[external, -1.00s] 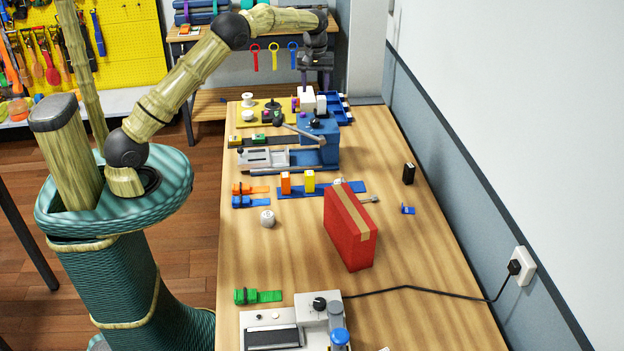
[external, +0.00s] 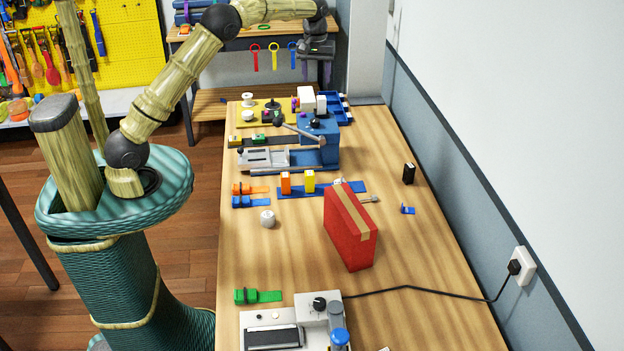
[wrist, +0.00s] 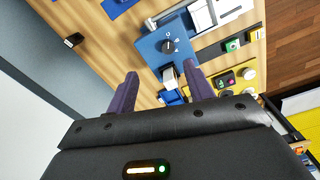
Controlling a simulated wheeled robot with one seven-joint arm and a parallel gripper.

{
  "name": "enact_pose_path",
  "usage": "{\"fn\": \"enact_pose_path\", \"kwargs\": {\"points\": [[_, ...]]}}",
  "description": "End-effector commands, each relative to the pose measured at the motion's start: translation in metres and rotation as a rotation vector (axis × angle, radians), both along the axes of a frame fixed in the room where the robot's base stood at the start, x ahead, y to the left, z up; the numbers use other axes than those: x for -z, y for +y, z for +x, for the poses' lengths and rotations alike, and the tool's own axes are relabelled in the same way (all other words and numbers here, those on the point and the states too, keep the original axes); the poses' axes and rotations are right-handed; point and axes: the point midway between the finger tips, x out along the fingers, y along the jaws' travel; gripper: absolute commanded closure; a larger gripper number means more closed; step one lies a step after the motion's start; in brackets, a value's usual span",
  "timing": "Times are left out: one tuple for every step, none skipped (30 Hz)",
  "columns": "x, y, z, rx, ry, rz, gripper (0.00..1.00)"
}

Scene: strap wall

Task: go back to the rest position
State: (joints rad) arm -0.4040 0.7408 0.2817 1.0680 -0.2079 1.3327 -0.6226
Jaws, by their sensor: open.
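My gripper (external: 317,72) is at the far end of the workbench in the external view, raised above the table top. Its dark body shows clearly, but its purple fingers are small there. In the wrist view my gripper (wrist: 160,72) has its two purple fingers spread apart with nothing held between them. Beyond the fingers lies a blue device with a dark knob (wrist: 168,46), well below the gripper. The same blue device (external: 318,146) shows on the bench in the external view.
A red box with a tan stripe (external: 345,228) stands mid-bench. A grey-white machine (external: 290,330) with a cable is at the near end. Blue, orange and green straps lie along the left edge. A wall (external: 455,160) borders the right side; a shelf rack (external: 240,44) stands behind.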

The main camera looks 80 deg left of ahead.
Motion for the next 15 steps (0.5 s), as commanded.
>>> {"fn": "enact_pose_path", "kwargs": {"points": [[0.0,-0.015,-0.002,0.042,-0.008,0.0,0.48],[0.001,-0.023,-0.004,0.069,-0.014,0.001,0.48],[0.002,-0.035,-0.006,0.105,-0.021,0.003,0.48],[0.004,-0.042,-0.008,0.132,-0.025,0.004,0.48],[0.005,-0.051,-0.01,0.16,-0.03,0.007,0.48],[0.007,-0.062,-0.013,0.199,-0.037,0.011,0.48],[0.008,-0.071,-0.016,0.228,-0.04,0.013,0.48],[0.01,-0.08,-0.019,0.257,-0.045,0.015,0.48],[0.011,-0.091,-0.023,0.297,-0.052,0.02,0.48],[0.014,-0.1,-0.027,0.327,-0.056,0.023,0.48],[0.015,-0.109,-0.031,0.359,-0.06,0.027,0.48],[0.017,-0.121,-0.036,0.398,-0.067,0.031,0.48],[0.019,-0.13,-0.041,0.429,-0.07,0.034,0.48],[0.021,-0.139,-0.046,0.462,-0.075,0.038,0.48],[0.023,-0.151,-0.053,0.504,-0.08,0.044,0.48]]}}
